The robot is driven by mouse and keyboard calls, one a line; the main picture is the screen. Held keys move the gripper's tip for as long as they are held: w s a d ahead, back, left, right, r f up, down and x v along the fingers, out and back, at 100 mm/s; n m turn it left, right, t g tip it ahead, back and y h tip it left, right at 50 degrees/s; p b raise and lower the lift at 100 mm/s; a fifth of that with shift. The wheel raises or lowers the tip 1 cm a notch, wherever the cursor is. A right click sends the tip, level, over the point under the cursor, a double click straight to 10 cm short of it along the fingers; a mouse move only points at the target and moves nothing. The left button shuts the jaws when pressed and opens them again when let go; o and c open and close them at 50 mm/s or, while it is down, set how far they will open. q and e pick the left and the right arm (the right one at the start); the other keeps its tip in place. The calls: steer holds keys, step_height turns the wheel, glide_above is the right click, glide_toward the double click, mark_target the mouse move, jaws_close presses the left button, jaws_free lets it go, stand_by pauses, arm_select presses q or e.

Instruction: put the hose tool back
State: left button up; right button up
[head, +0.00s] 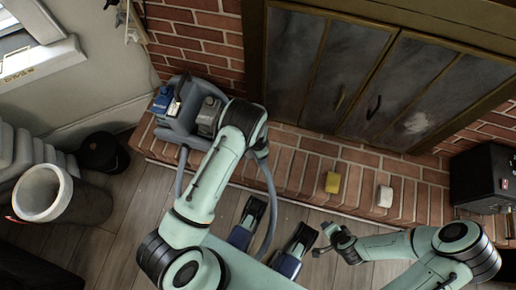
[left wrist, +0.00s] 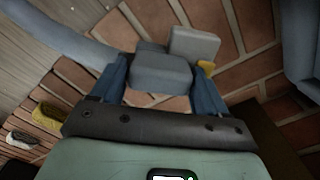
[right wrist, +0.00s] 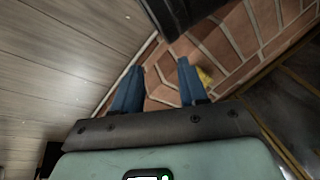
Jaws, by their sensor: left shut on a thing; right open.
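My left gripper (left wrist: 160,88) is shut on a grey, block-shaped piece (left wrist: 162,72), seemingly the hose tool, above the brick hearth. In the head view my left wrist hides most of this grip. A grey-blue machine (head: 182,128) with a blue-capped part stands on the left of the hearth, close to the left gripper. A grey hose (head: 268,195) curves from near my left wrist towards the floor; a wide grey hose also shows in the left wrist view (left wrist: 65,35). My right gripper (head: 328,238) is open and empty near the hearth's front edge.
A yellow block (head: 332,182) and a white block (head: 385,196) lie on the brick hearth (head: 300,165). A black box (head: 482,178) stands at the right. A bin (head: 60,195) stands on the floor at the left. Fireplace doors (head: 345,75) rise behind.

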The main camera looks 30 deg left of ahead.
arm_select(q)
steer(key=shift+f, duration=0.3)
step_height(320, 180, down, 4)
steer(key=shift+r+b, duration=0.2)
steer(key=shift+b, duration=0.45)
arm_select(e)
steer(key=shift+s+d+f, duration=0.15)
steer(key=shift+s+f, duration=0.2)
steer(key=shift+f, duration=0.2)
steer(key=shift+s+d+f, duration=0.15)
steer(key=shift+s+f, duration=0.15)
steer(key=shift+f, duration=0.25)
arm_select(q)
steer(key=shift+f, duration=0.1)
